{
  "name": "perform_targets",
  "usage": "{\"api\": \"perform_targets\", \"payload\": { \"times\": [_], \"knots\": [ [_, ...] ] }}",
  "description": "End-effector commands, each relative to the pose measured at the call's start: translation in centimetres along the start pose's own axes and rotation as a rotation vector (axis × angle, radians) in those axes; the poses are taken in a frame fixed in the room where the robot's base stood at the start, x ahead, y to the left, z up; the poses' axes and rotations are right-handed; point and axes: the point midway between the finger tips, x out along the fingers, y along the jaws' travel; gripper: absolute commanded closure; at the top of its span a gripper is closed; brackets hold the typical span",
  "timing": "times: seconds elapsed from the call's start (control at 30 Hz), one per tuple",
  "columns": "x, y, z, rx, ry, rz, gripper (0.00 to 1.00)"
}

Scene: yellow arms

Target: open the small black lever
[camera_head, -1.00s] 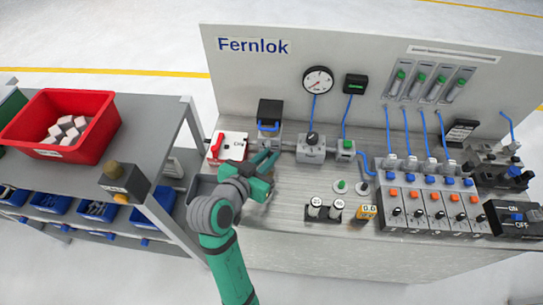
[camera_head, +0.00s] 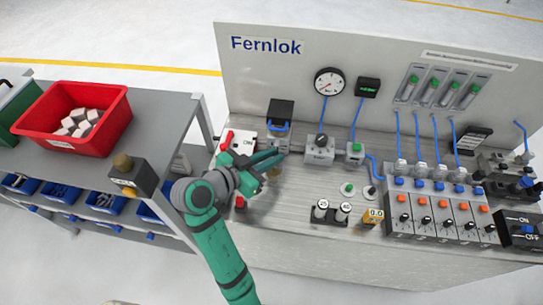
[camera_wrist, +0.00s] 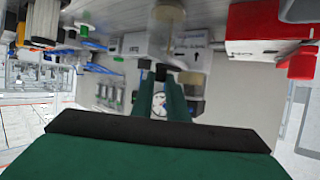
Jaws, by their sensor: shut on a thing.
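My gripper (camera_head: 281,156) reaches over the left part of the metal bench, at the valve unit below the black-topped box. In the wrist view its two green fingers (camera_wrist: 165,84) are close together at a small dark piece (camera_wrist: 161,72), which I take for the small black lever. The fingers are shut on it and hide most of it. In the head view the lever is hidden behind the fingers, and its angle cannot be told.
The black-topped unit (camera_head: 281,110) stands just behind my gripper, and a white box with red parts (camera_head: 239,141) is to its left. A gauge (camera_head: 329,81) is on the panel. A shelf with a red bin (camera_head: 70,105) stands at the left.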

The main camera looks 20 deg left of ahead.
Motion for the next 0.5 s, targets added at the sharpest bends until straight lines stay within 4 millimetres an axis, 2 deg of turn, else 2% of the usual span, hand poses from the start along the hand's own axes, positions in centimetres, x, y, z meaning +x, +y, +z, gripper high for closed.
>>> {"api": "perform_targets", "payload": {
  "times": [0.03,0.1,0.5],
  "knots": [
    [0.05,-0.1,0.14,-0.003,-0.003,-0.002,0.84],
    [0.05,-0.08,0.13,-0.003,-0.002,-0.002,0.68],
    [-0.47,-0.01,0.04,-0.002,-0.001,0.0,0.68]
  ]
}}
